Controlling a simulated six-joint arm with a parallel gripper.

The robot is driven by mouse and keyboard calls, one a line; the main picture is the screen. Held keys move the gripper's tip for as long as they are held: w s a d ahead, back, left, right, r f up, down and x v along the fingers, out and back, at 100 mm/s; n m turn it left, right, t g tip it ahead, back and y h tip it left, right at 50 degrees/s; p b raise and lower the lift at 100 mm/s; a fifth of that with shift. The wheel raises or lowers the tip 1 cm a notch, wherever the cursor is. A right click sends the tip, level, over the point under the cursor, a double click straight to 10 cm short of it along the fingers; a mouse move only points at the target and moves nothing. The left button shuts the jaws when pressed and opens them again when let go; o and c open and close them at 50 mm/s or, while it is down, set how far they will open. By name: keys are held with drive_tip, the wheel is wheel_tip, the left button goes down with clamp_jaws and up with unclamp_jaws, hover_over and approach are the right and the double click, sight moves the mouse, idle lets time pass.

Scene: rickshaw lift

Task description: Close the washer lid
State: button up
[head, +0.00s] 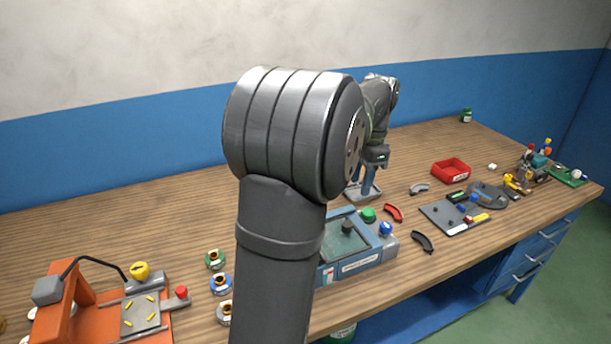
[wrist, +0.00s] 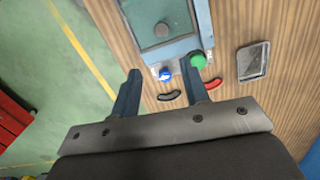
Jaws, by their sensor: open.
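The washer (head: 357,268) is a blue-grey box with a pale label on its front, partly hidden behind my arm in the head view. Its framed teal top (head: 335,240) has a dark round piece in it; I cannot tell how the lid stands. The washer (wrist: 179,47) is cut off at the top of the wrist view. A green knob (wrist: 198,59) and a blue knob (wrist: 165,74) sit at its near end. My gripper (head: 368,182) is open and empty, pointing down behind the washer in the head view. Its fingers (wrist: 163,90) are apart in the wrist view.
Red (head: 393,212) and black (head: 422,241) curved handles lie right of the washer. A grey plate (wrist: 254,61) lies beyond them. An orange fixture (head: 90,310) and several round fittings stand left. A red bin (head: 451,171) stands at the right. The back-left tabletop is clear.

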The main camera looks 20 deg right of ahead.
drive_tip(key=shift+m+t+y, duration=0.3)
drive_tip(key=shift+m+y, duration=0.5)
drive_tip(key=d+f, duration=0.1)
drive_tip(key=d, duration=0.1)
drive_tip(key=s+d+f, duration=0.1)
drive_tip(key=d, duration=0.1)
drive_tip(key=d+f, duration=0.1)
drive_tip(key=d, duration=0.1)
drive_tip(key=shift+s+d+f, duration=0.2)
drive_tip(key=shift+s+d, duration=0.15)
drive_tip(key=shift+d, duration=0.05)
clamp_jaws()
approach(354, 233)
drive_tip(key=d+f, duration=0.2)
drive_tip(key=f, duration=0.1)
drive_tip(key=s+d+f, duration=0.1)
drive_tip(key=shift+f, duration=0.3)
drive_tip(key=shift+w+a+f, duration=0.1)
drive_tip(key=shift+w+a, duration=0.1)
drive_tip(key=shift+a, duration=0.4)
drive_tip(key=shift+w+a+f, duration=0.1)
drive_tip(key=shift+w+a, duration=0.1)
drive_tip(key=shift+a, duration=0.4)
drive_tip(key=shift+w+a, duration=0.2)
drive_tip(key=shift+a, duration=0.55)
drive_tip(key=a, duration=1)
drive_tip(key=shift+a, duration=0.4)
